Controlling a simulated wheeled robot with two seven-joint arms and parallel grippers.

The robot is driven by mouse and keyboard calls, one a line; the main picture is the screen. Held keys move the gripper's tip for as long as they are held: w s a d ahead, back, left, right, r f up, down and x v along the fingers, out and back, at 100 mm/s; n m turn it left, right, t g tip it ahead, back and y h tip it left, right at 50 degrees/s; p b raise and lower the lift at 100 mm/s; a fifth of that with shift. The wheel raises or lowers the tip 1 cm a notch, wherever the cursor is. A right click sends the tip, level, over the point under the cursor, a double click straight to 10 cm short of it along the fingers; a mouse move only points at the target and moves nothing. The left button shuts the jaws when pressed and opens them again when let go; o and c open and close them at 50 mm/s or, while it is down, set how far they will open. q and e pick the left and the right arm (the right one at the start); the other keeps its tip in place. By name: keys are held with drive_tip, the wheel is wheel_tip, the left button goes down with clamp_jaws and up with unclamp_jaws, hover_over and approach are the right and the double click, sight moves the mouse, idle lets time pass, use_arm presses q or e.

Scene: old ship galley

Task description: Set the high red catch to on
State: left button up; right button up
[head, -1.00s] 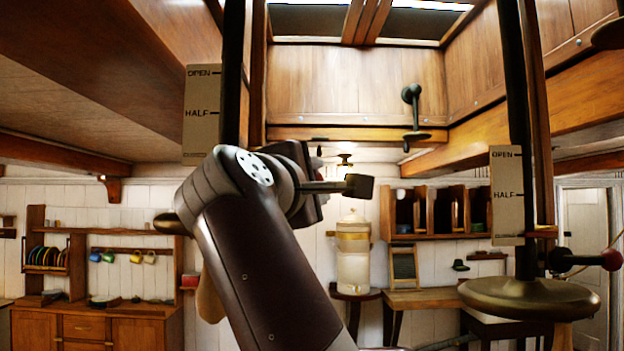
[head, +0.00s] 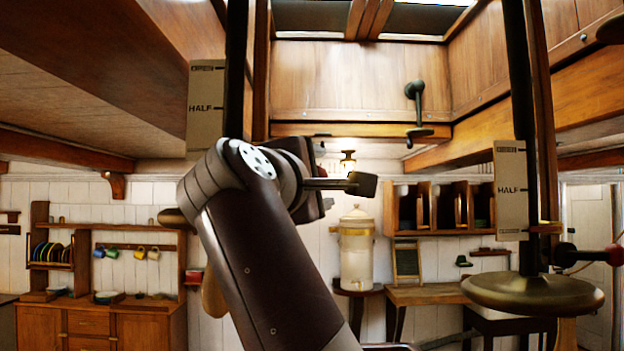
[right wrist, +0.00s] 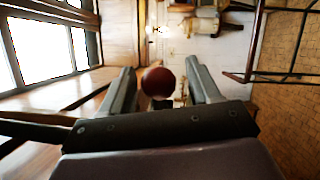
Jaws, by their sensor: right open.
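In the right wrist view a round dark red knob (right wrist: 158,82) stands between the two fingers of my right gripper (right wrist: 158,68). The fingers are apart, with a gap visible on each side of the knob. Whether the knob lies deep between them or just beyond cannot be told. A scale plate (head: 206,125) marked HALF hangs by that post. My left gripper is not in view.
A second dark post on the right has a plate (head: 510,190), a brass disc (head: 533,293) and a lever with a red knob (head: 615,255). A dark crank handle (head: 415,105) is on the back panel. A white urn (head: 356,250) and a shelf (head: 435,208) stand far behind.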

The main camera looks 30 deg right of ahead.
drive_tip(key=shift+s+a+f, duration=0.15)
drive_tip(key=shift+s+a, duration=0.05)
drive_tip(key=shift+a, duration=0.15)
drive_tip(key=b+v, duration=0.2)
drive_tip(key=v, duration=1)
drive_tip(key=shift+d, duration=0.1)
